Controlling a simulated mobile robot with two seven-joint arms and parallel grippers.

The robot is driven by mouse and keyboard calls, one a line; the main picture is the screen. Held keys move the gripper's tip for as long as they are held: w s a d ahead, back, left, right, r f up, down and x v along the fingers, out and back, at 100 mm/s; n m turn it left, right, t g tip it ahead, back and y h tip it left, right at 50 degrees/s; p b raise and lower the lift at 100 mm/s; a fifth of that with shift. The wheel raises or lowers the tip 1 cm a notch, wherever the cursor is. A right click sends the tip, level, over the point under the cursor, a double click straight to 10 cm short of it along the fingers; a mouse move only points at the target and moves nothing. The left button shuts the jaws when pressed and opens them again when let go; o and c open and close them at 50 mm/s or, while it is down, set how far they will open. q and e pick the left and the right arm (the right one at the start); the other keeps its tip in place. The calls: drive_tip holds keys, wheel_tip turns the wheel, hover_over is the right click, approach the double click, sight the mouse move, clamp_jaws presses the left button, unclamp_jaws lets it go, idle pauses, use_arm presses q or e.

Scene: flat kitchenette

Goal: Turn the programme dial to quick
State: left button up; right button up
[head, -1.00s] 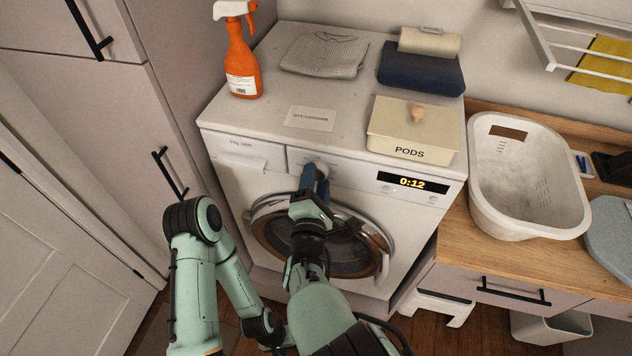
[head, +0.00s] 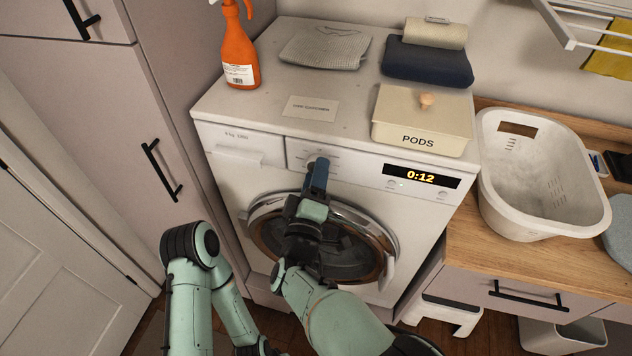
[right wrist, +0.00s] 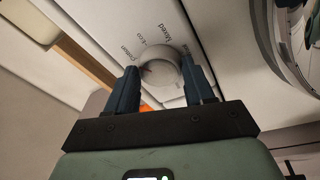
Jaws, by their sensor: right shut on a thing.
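The programme dial (right wrist: 161,68) is a round pale knob on the white washing machine's (head: 225,175) front panel. In the right wrist view, "Cotton", "Eco" and "Mixed" are readable around it; I cannot make out a "quick" label. A small dark mark shows on the knob's left side. My right gripper (right wrist: 159,76) is shut on the dial, one blue finger on each side. In the head view the right gripper (head: 318,168) covers most of the dial. The display (head: 420,176) reads 0:12. My left arm shows at the lower left, but its gripper is out of view.
The round door (head: 345,235) is right below my right gripper. On top of the machine stand an orange spray bottle (head: 239,50), folded cloths (head: 325,50), a card (head: 310,107) and a PODS box (head: 420,122). A white basket (head: 540,190) stands on the right worktop.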

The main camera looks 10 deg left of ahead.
use_arm(q)
wheel_tip(320, 180, down, 12)
drive_tip(key=w+t+b, duration=0.1)
drive_tip(key=w+b, duration=0.1)
drive_tip(key=b, duration=1)
drive_tip(key=shift+a+r, duration=0.2)
drive_tip(key=shift+a, duration=0.1)
use_arm(e)
drive_tip(key=shift+w+a+r+m+g+h, duration=0.15)
drive_tip(key=shift+m+g+h, duration=0.45)
drive_tip(key=shift+m, duration=4.95)
drive_tip(key=shift+s+a+r+m+g+h, duration=0.2)
drive_tip(key=shift+m+h, duration=0.75)
drive_tip(key=shift+m, duration=4.55)
drive_tip(key=shift+w+r+m+g+h, duration=0.2)
drive_tip(key=shift+m+g+h, duration=0.5)
drive_tip(key=shift+m, duration=4.85)
use_arm(q)
drive_tip(key=shift+w, duration=0.1)
use_arm(e)
drive_tip(key=o, duration=0.9)
drive_tip(key=shift+o, duration=0.7)
drive_tip(key=shift+f, duration=0.1)
